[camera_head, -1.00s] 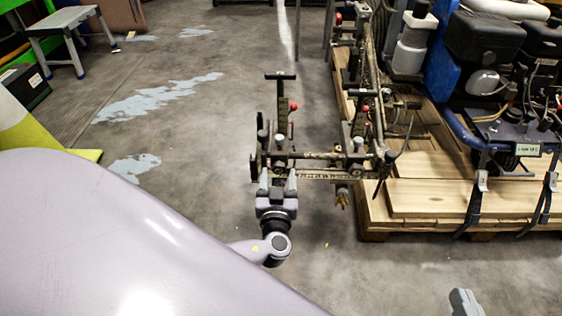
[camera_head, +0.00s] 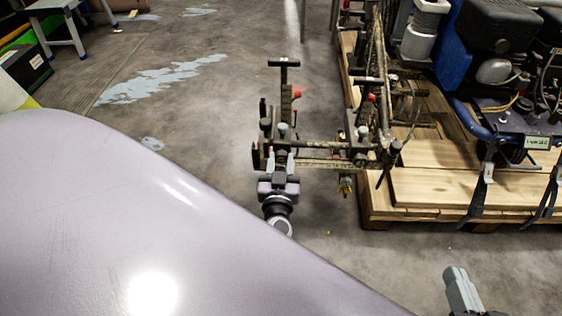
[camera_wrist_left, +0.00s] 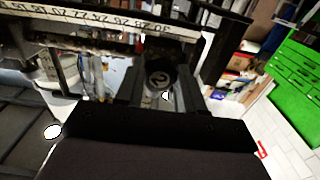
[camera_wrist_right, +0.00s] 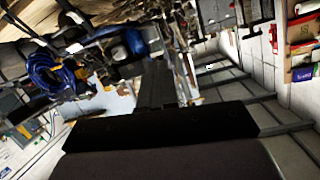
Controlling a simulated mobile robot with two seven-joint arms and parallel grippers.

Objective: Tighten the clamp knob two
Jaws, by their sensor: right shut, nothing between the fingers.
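The clamp knob two, a dark round knob marked "2" (camera_wrist_left: 158,78), faces the left wrist camera below a numbered scale bar. My left gripper (camera_head: 280,161) is at the near side of the striper's clamp frame (camera_head: 318,144). Its two fingers stand apart, one on each side of the knob in the left wrist view. Whether they touch the knob is not clear. In the head view the knob is hidden or too small to pick out. My right gripper (camera_head: 456,272) is shut and empty at the bottom right, away from the frame.
A wooden pallet (camera_head: 430,188) with the strapped striper machine stands right of the clamp frame. Upright posts with T-handles (camera_head: 284,64) rise from the frame. A step stool (camera_head: 62,22) is at the far left. Concrete floor is open left of the frame.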

